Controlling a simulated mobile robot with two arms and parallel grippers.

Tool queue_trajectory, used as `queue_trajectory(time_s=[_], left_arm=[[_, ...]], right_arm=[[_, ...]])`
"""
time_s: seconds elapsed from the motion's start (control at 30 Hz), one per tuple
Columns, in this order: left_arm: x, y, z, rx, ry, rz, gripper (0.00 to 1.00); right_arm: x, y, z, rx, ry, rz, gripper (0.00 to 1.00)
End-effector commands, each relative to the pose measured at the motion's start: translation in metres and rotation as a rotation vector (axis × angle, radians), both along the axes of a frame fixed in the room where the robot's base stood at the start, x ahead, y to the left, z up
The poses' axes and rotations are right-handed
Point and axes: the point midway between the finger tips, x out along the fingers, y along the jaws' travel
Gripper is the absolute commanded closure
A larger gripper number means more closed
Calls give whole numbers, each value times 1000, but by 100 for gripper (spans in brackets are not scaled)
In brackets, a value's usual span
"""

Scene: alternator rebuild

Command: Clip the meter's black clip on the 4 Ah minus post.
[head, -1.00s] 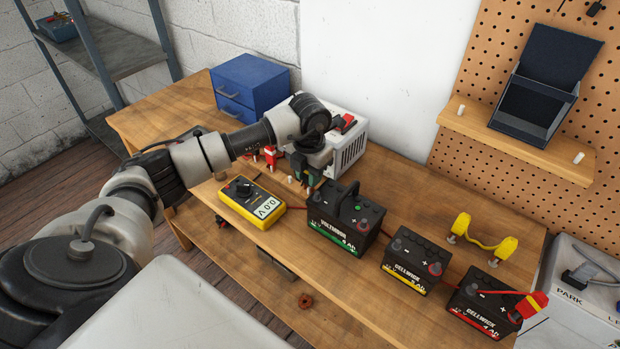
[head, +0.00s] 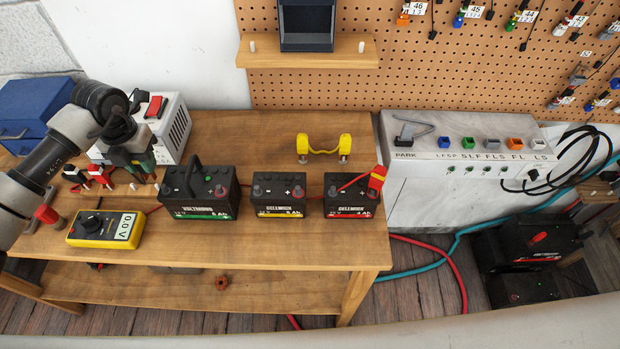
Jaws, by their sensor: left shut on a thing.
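The 4 Ah battery (head: 352,196) is black with a red label and stands at the right end of the row. Its minus post (head: 333,191) is at its left and looks bare. A red clip (head: 377,178) with a red lead is at its plus side. The yellow meter (head: 105,229) lies at the table's front left and reads 0.0 V. My left gripper (head: 141,172) is left of the green-label battery, shut on a small dark thing that looks like the black clip, mostly hidden by the fingers. My right gripper is out of view.
The green-label battery (head: 201,195) and yellow-label battery (head: 279,196) stand between my left gripper and the 4 Ah battery. A yellow-capped part (head: 324,146) stands behind. Red-handled clips (head: 101,176) are left of the gripper, a white box (head: 172,128) behind it.

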Motion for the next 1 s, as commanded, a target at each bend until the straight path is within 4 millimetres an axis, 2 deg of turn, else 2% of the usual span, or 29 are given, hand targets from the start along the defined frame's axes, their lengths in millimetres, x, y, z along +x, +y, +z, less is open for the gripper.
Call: queue_trajectory(time_s=[0.37, 0.47, 0.57, 1.0], left_arm=[[0, 0, 0, 0, 0, 0, 84], [0, 0, 6, 0, -1, 0, 84], [0, 0, 19, 0, -2, 0, 84], [0, 0, 112, 0, -1, 0, 84]], right_arm=[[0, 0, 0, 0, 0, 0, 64], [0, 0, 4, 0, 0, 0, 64], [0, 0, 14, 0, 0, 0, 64], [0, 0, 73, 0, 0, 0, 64]])
